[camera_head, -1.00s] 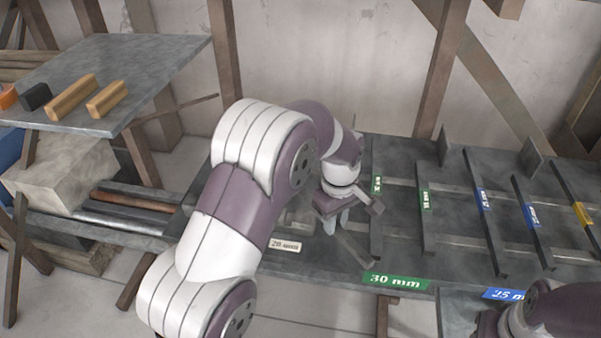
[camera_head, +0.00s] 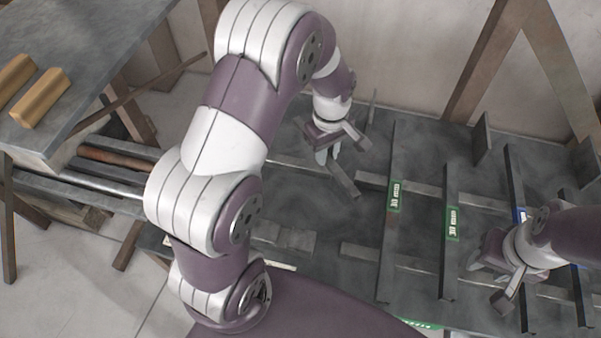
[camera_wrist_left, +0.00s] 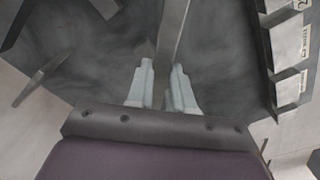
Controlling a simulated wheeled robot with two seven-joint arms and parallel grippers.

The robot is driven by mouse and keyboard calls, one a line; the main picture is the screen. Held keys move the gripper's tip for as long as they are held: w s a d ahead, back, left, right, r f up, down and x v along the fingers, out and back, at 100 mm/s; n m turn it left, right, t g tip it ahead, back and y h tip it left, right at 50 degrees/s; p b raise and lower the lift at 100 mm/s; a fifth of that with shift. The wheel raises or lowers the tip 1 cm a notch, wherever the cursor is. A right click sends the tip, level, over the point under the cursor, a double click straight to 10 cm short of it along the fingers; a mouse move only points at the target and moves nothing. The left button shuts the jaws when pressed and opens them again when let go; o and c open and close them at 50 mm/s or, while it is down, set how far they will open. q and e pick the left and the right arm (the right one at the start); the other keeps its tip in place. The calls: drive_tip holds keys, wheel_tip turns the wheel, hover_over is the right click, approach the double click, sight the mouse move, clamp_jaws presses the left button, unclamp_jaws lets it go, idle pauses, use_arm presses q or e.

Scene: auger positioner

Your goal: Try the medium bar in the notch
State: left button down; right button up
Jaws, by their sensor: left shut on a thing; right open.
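My left gripper (camera_head: 328,156) is shut on a dark grey bar (camera_head: 343,180), held over the grey bench left of the labelled racked bars. In the left wrist view the bar (camera_wrist_left: 172,35) runs away from between my two pale fingers (camera_wrist_left: 161,88). I cannot tell from its look whether it is the medium one. My right gripper (camera_head: 488,282) is open near the front right, by the racked bars. The notch cannot be made out surely. A grey toothed piece (camera_wrist_left: 287,88) with small white labels stands at the right of the left wrist view.
Long dark bars with green labels, one here (camera_head: 389,240) and another (camera_head: 449,265), lie across rails at the right. A raised side table (camera_head: 105,40) at the left holds wooden blocks (camera_head: 38,98). Clear bench (camera_head: 285,190) shows left of the held bar.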

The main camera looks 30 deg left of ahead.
use_arm(q)
drive_tip(key=s+a+f, duration=0.1)
drive_tip(key=f, duration=0.1)
drive_tip(key=s+a+f+p, duration=0.1)
drive_tip(key=s+f, duration=0.1)
drive_tip(key=s+a+f+p, duration=0.1)
drive_tip(key=a+f, duration=0.1)
drive_tip(key=f, duration=0.1)
drive_tip(key=shift+s, duration=0.3)
drive_tip(key=shift+w+a+f, duration=0.1)
drive_tip(key=shift+f, duration=0.3)
drive_tip(key=shift+f, duration=0.15)
drive_tip(key=c, duration=1)
unclamp_jaws()
